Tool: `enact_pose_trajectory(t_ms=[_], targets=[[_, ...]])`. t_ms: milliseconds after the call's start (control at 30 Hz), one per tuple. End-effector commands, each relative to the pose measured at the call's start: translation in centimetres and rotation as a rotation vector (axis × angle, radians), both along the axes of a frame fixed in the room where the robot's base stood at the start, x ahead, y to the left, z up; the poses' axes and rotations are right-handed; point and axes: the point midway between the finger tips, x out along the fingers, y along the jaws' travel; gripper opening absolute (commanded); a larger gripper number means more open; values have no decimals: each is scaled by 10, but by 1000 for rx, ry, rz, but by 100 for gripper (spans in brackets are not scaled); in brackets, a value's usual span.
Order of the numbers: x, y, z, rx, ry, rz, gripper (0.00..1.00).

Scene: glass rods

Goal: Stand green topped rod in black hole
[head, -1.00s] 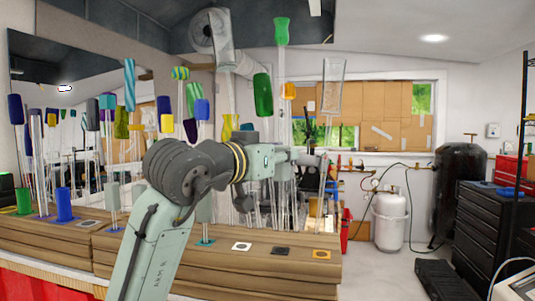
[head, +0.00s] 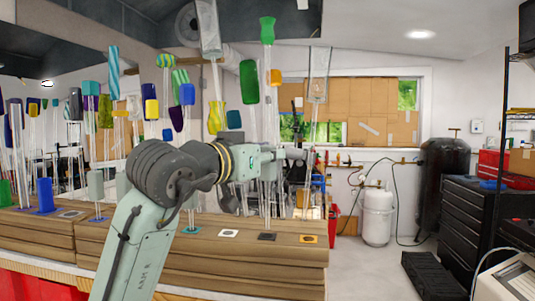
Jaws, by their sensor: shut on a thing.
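A tall clear rod with a bright green top (head: 267,31) stands upright in the head view. My gripper (head: 268,156) is shut on its clear shaft, well below the top. The black hole plate (head: 267,237) lies on the wooden bench, straight below the rod in the picture. The rod's lower end is thin and clear, close to the plate. I cannot tell whether it is in the hole or just above it. The gripper's fingers are small and partly lost among the clear rods behind.
A white plate (head: 229,233) and an orange plate (head: 309,239) flank the black one. Many upright rods crowd left and behind, including a darker green top (head: 249,82) and a clear top (head: 318,88). The wooden bench (head: 200,262) has bare front boards.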

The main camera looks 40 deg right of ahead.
Motion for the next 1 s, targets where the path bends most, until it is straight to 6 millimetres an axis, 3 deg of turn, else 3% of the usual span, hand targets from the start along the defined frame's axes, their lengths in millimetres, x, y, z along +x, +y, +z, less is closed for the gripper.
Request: enact_pose_trajectory(t_ms=[1000], targets=[[0,0,-52,0,0,0,0]])
